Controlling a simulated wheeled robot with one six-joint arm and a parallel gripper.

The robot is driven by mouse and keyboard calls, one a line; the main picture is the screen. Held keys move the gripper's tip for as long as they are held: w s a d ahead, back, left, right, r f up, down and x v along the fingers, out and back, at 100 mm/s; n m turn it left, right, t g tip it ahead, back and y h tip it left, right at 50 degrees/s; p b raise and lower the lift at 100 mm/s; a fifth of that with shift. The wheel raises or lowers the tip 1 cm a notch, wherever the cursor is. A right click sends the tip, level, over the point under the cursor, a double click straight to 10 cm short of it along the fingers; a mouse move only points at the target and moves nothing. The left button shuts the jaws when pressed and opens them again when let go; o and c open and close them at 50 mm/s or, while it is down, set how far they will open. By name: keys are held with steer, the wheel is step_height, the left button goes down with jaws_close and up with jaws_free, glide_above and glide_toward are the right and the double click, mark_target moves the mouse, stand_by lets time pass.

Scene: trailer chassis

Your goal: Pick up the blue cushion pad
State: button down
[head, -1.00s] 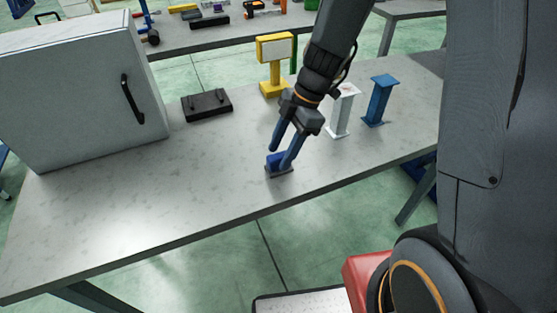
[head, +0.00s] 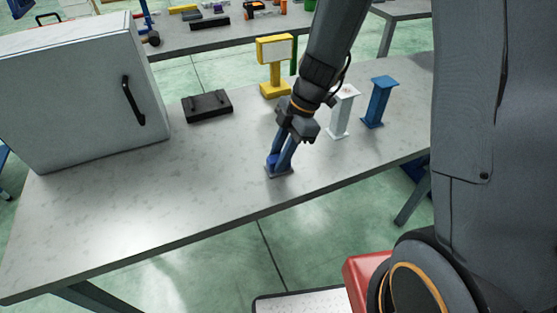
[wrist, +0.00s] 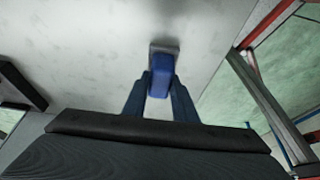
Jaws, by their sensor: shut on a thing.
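The blue cushion pad (wrist: 161,70) is a small blue block on a dark grey base, low on the grey table (head: 190,185) near its front edge. It also shows in the head view (head: 271,164), partly hidden by my fingers. My gripper (head: 280,163) points down at it, with its two blue-grey fingers on either side. In the wrist view my gripper (wrist: 160,92) is shut on the blue block. The base appears to rest on the table.
A white cabinet (head: 70,90) with a black handle stands at the left. A black block (head: 207,106) lies behind the pad. A yellow stand (head: 274,70), a white post (head: 342,112) and a blue post (head: 378,102) stand behind and right. The table's front left is clear.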

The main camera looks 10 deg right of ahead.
steer(key=shift+r, duration=0.1)
step_height(320, 180, up, 10)
steer(key=shift+f+b, duration=0.1)
steer(key=shift+b, duration=0.95)
